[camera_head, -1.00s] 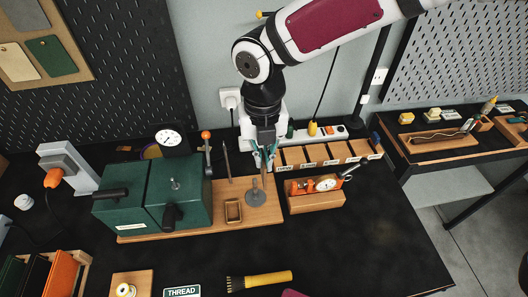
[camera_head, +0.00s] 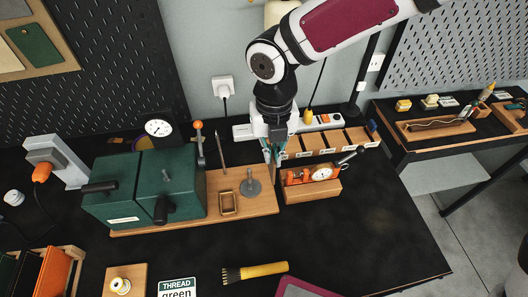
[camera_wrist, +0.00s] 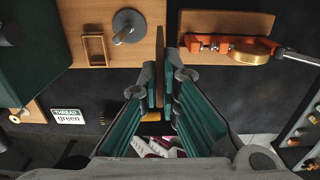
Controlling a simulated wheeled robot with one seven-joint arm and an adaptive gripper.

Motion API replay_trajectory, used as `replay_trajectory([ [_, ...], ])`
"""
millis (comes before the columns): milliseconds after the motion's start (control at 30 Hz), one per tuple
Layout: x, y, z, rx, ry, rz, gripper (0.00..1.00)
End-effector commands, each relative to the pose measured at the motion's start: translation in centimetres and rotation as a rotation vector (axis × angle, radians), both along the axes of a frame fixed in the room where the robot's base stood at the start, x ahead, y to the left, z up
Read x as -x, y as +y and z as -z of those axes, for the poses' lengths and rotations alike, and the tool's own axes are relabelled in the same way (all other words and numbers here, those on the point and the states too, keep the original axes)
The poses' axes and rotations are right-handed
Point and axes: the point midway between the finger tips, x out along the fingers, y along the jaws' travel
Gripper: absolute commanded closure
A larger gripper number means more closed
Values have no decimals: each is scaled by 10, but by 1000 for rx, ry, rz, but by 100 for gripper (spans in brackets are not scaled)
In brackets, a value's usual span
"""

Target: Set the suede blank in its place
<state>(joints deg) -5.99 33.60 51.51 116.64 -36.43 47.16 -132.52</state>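My gripper (camera_head: 272,154) points down over the right end of the wooden press board, between its round grey post and the orange gauge. In the wrist view the fingers (camera_wrist: 161,88) are closed on a thin brown sheet (camera_wrist: 160,62), seen edge-on, which looks like the suede blank. Its faces are hidden by the fingers. The green press (camera_head: 150,188) stands on the wooden board (camera_head: 262,205) to the left of my gripper. The board also bears a small wooden frame (camera_head: 228,203) and the grey round-based post (camera_head: 251,187); both are apart from the sheet.
The orange gauge (camera_head: 310,174) on its wooden block is close on my gripper's right. Wooden bins (camera_head: 330,142) stand behind. In front lie a brush (camera_head: 255,272), a "THREAD green" sign (camera_head: 177,288) and a pink-edged item (camera_head: 303,288). The black table's right front is clear.

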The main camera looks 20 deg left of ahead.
Motion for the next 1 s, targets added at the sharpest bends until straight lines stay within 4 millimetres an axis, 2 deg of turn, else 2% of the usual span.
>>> replay_trajectory([
  [1000, -32, -53, 0, 0, 0, 1, 100],
])
